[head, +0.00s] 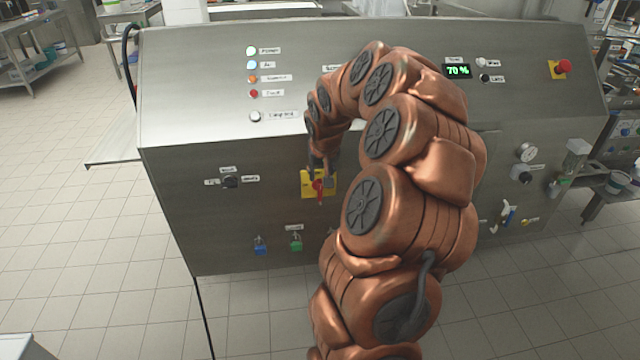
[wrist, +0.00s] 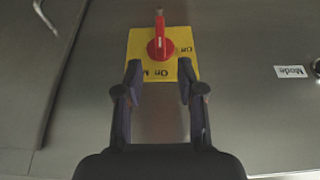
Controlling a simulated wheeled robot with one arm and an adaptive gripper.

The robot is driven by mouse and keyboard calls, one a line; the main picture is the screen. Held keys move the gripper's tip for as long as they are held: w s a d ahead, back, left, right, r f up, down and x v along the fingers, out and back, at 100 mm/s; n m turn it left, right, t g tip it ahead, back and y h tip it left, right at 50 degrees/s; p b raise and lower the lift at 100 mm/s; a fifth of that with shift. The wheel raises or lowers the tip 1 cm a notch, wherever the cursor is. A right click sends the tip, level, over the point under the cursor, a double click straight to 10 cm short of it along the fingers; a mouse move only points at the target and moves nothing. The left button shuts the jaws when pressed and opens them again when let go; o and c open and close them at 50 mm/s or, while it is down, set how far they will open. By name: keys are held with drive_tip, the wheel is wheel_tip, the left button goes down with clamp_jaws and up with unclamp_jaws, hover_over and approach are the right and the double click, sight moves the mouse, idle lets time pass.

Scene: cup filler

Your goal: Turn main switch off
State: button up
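The main switch is a red rotary handle (wrist: 160,47) on a yellow plate (wrist: 140,45); it also shows in the head view as a red handle (head: 319,190) on a yellow plate (head: 306,187) on the machine's front. In the wrist view, which shows the lettering upside down, the handle's narrow end points up. "On" is printed at the plate's lower edge and "Off" at its right. My gripper (wrist: 160,70) is open, with its fingertips just below the handle, over the lower plate. Nothing is between the fingers. In the head view my gripper (head: 322,172) partly covers the plate.
A black Mode knob (head: 231,182) is left of the switch. Blue (head: 260,246) and green (head: 296,241) padlocks hang below. A red emergency button (head: 562,67) is at the upper right. My arm hides the panel right of the switch.

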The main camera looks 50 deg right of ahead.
sight(320, 183)
drive_tip(key=shift+p+x, duration=0.7)
drive_tip(key=shift+x, duration=2.6)
drive_tip(key=shift+a, duration=0.1)
clamp_jaws()
